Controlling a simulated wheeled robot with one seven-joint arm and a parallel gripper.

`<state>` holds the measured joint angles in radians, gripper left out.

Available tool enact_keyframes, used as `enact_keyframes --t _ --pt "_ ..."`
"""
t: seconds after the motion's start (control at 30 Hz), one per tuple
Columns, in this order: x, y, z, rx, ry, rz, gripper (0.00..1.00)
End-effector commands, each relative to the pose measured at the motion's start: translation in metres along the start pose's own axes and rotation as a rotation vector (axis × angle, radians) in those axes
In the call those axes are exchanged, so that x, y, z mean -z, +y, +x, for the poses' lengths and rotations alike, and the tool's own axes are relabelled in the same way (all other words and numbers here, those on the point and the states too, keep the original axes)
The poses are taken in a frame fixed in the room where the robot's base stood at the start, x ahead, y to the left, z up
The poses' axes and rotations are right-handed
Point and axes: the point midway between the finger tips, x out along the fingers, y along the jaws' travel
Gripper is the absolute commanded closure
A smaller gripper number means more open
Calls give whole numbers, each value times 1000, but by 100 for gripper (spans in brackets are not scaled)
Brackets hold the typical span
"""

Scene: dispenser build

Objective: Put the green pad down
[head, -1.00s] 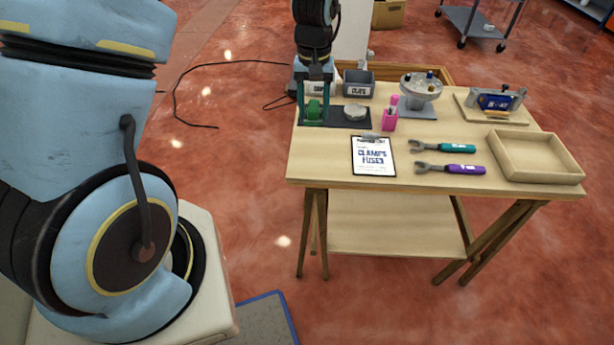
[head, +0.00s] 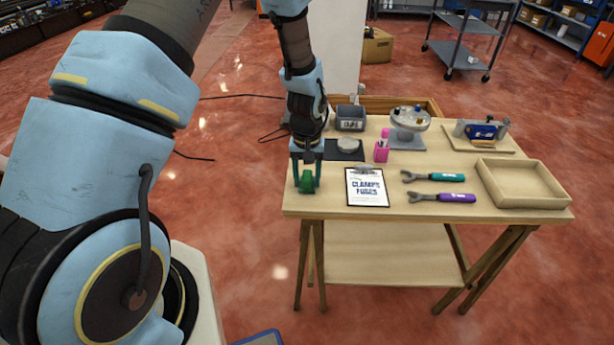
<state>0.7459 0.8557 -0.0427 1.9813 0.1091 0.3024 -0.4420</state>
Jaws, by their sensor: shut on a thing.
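My gripper (head: 306,178) is shut on the green pad (head: 307,183), which shows as a rounded green shape between the two dark teal fingers. Gripper and pad are low over the left front part of the wooden table (head: 440,200), left of the clipboard (head: 367,187). I cannot tell whether the pad touches the tabletop. The fingers hide the sides of the pad.
Behind the gripper is a dark mat (head: 333,156) with a round grey disc (head: 348,144). A pink bottle (head: 382,150), a teal-handled wrench (head: 440,177), a purple-handled wrench (head: 450,197) and a wooden tray (head: 525,185) lie to the right. Bare wood surrounds the clipboard.

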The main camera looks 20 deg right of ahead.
Motion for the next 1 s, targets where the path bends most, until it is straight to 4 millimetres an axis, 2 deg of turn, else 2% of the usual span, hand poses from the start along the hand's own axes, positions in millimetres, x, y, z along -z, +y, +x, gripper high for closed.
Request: enact_keyframes --t 0.27,0.3,0.53,0.8,1.0 --pt "0 0 4 0 0 0 100" --pt "0 0 3 0 0 0 44" --pt "0 0 3 0 0 0 18" --pt "0 0 2 0 0 0 16" --pt "1 0 -13 -1 3 0 16"
